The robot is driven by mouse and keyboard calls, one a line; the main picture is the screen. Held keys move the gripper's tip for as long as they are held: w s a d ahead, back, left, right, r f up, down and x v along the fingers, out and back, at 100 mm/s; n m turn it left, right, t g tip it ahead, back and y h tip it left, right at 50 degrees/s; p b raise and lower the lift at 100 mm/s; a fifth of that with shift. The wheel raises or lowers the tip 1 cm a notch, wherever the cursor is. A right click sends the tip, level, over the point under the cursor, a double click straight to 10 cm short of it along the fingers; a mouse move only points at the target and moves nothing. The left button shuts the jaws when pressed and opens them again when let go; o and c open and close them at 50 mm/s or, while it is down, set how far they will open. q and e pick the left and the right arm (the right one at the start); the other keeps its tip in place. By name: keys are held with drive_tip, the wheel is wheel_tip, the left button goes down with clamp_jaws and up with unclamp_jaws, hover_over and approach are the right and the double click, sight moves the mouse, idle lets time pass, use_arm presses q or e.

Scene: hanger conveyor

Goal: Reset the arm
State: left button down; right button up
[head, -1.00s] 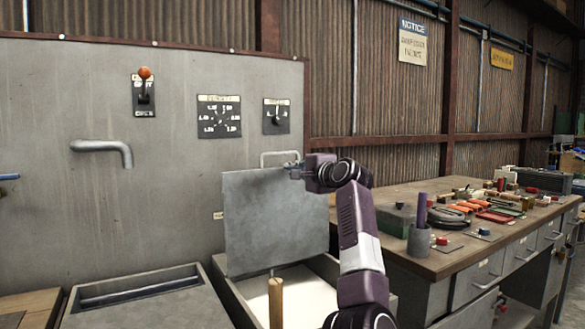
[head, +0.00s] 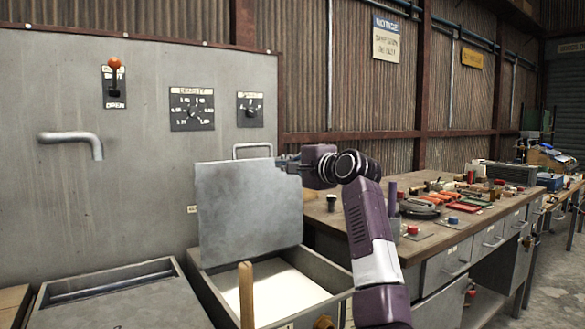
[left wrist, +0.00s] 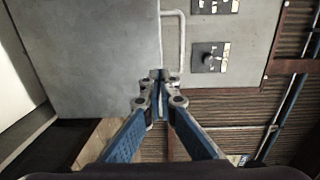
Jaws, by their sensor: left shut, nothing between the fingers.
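My left arm reaches up from the bottom of the head view. Its purple and white links end at my left gripper (head: 284,160), in front of the upper right part of a raised grey metal lid (head: 245,215). In the left wrist view the blue fingers (left wrist: 159,76) come together at the tips, with nothing between them. There the tips overlap the lid's edge near its bent handle (left wrist: 182,40); I cannot tell whether they touch. The handle also shows above the lid in the head view (head: 252,147). My right gripper is not in view.
The lid stands over an open bin (head: 215,290) with a pale inside. A wooden handle (head: 246,295) rises in front. A workbench (head: 425,245) crowded with tools is on the right. The grey panel (head: 140,190) carries a pipe, a red-knobbed lever and two dials.

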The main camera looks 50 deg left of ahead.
use_arm(q)
drive_tip(key=d, duration=0.3)
drive_tip(key=shift+s+d+r, duration=0.1)
drive_tip(key=shift+s+d, duration=0.05)
drive_tip(key=shift+d, duration=0.1)
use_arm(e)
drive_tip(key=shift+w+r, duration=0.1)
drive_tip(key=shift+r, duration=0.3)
